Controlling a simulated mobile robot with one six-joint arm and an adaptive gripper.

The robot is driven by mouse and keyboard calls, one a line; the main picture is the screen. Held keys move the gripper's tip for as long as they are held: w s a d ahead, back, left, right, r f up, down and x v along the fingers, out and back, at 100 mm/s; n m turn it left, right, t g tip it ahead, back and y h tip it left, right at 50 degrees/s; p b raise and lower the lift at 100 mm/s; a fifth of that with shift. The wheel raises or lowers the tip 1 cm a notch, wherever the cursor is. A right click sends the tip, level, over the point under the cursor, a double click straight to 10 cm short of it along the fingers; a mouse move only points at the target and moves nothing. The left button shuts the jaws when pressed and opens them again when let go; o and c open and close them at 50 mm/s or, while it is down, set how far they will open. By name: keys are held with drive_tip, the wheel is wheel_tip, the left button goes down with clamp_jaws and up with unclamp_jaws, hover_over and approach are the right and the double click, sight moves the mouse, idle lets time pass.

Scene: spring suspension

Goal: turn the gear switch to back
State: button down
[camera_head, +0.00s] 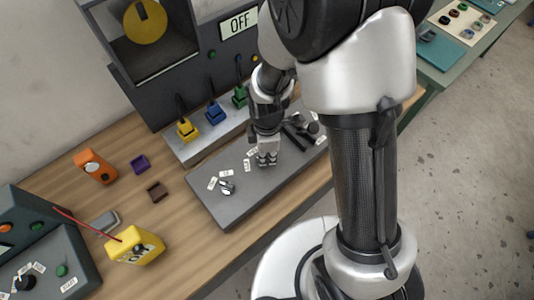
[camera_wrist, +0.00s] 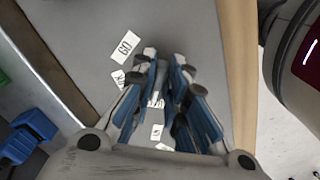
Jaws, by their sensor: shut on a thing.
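My gripper (camera_head: 267,159) points down at the grey control panel (camera_head: 236,206) on the workbench. In the wrist view its two blue-padded fingers are closed around a small switch (camera_wrist: 155,99), mostly hidden between them. White labels ring this spot, one reading GO (camera_wrist: 125,46); the lettering of the others is too small or covered to read. The switch's pointing direction cannot be told. A second small knob (camera_head: 227,187) with its own white labels sits to the left on the same panel.
A dark machine with an OFF display (camera_head: 238,24) stands behind. Yellow (camera_head: 187,129), blue (camera_head: 215,114) and green (camera_head: 240,97) plugs line the ledge behind the panel. A yellow can (camera_head: 135,247) and an orange device (camera_head: 94,166) stand at left. Black parts lie right of my gripper.

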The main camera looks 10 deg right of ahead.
sight(267, 156)
drive_tip(key=shift+n, duration=0.5)
drive_tip(key=c, duration=1.6)
unclamp_jaws()
wheel_tip(267, 156, up, 12)
